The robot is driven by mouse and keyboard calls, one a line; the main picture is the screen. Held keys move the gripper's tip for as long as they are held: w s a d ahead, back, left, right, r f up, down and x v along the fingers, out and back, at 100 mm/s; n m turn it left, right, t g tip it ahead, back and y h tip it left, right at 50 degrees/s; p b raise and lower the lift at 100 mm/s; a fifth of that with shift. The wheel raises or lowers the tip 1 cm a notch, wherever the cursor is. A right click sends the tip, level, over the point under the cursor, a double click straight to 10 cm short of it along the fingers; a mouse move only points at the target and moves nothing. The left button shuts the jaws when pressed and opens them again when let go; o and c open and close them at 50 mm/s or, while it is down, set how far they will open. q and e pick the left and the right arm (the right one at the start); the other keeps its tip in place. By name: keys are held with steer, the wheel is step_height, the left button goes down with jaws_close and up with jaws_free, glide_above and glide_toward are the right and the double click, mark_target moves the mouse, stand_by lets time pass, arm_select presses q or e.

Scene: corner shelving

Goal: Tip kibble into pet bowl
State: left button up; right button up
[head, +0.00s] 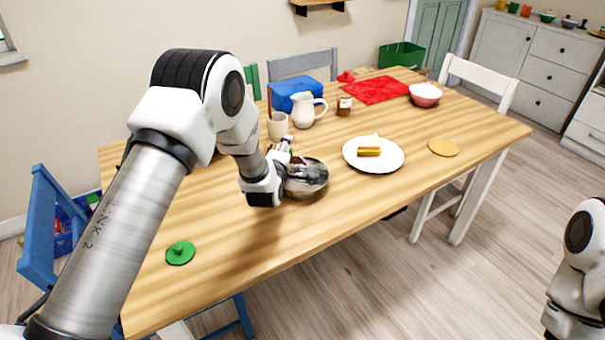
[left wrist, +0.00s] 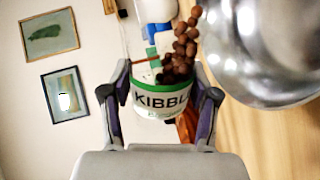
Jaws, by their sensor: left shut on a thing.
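My left gripper (left wrist: 160,82) is shut around a white and green can marked KIBBLE (left wrist: 161,101). In the head view my left gripper (head: 281,157) is at the bowl's (head: 308,180) left edge; the can is mostly hidden there, and the bowl's contents are unclear. Part of my right arm shows at the lower right, without its gripper.
On the wooden table (head: 225,275) stand a mug (head: 277,127), white pitcher (head: 304,110), jar (head: 344,106) and blue box (head: 290,92) behind the bowl. A plate with a sandwich (head: 369,152) is to its right. A green disc (head: 180,253) lies front left; the front middle is clear.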

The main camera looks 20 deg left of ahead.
arm_select(q)
steer(key=shift+w, duration=0.1)
arm_select(e)
steer(key=shift+d, duration=0.1)
arm_select(q)
steer(key=shift+r, duration=0.1)
arm_select(e)
steer(key=shift+d, duration=0.1)
arm_select(q)
steer(key=shift+d, duration=0.1)
steer(key=shift+m, duration=0.3)
arm_select(e)
steer(key=shift+d, duration=0.15)
arm_select(q)
steer(key=shift+d+r, duration=0.1)
arm_select(e)
steer(key=shift+d, duration=0.15)
stand_by(0.3)
steer(key=shift+s+d, duration=0.1)
steer(key=shift+d, duration=0.05)
stand_by(0.3)
arm_select(q)
steer(key=shift+m, duration=0.3)
